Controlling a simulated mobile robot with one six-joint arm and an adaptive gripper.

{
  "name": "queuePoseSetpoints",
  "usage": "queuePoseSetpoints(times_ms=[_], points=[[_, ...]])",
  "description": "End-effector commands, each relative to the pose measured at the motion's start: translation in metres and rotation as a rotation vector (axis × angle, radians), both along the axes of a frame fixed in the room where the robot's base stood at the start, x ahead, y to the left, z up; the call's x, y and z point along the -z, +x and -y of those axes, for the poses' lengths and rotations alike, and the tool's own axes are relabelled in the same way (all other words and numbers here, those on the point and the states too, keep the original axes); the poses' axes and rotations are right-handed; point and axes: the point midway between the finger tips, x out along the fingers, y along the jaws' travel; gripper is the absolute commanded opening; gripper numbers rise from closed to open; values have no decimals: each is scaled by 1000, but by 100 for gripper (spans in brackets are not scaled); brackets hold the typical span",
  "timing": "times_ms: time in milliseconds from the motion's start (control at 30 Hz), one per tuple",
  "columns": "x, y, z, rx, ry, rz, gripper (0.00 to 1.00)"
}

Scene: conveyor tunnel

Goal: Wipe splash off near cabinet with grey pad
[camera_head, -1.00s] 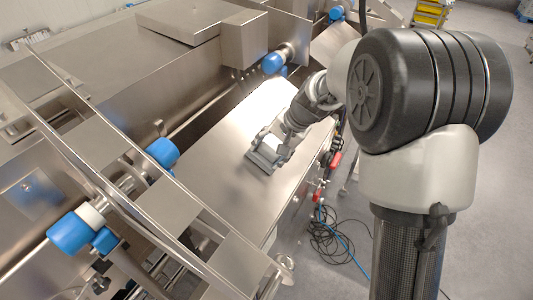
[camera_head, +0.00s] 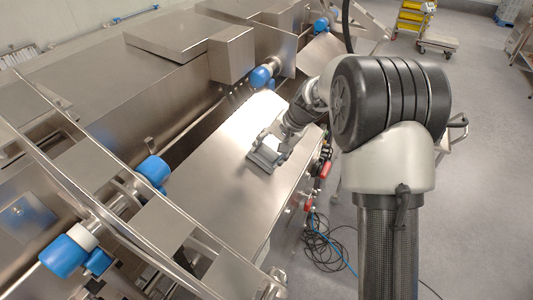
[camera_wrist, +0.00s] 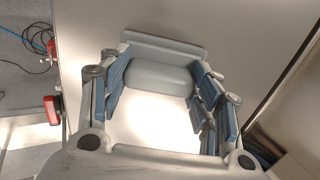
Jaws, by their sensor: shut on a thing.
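The grey pad (camera_head: 265,156) has a flat plate and a thicker, rounded grip. In the head view it is on or just above the bare steel top of the near cabinet (camera_head: 205,170), close to its right side. My gripper (camera_head: 275,143) is shut on the pad's grip. The wrist view shows the pad (camera_wrist: 163,46) between the blue-lined fingers of my gripper (camera_wrist: 160,82). I cannot make out a splash on the visible steel; a bright glare lies on the top, and the pad and gripper hide part of it.
Blue-capped rollers (camera_head: 152,170) and a steel rail frame stand left of the top. A raised steel box (camera_head: 232,55) is behind. Red switches (camera_head: 325,168) line the right side. Cables (camera_head: 322,245) lie on the floor. A trolley with yellow crates (camera_head: 413,20) stands far back.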

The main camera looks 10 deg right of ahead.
Motion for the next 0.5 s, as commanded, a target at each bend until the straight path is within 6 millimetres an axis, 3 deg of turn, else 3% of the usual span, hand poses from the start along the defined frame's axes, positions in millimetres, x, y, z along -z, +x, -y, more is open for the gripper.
queuePoseSetpoints(times_ms=[500], points=[[1, 26, 17, 2, 0, -1, 29]])
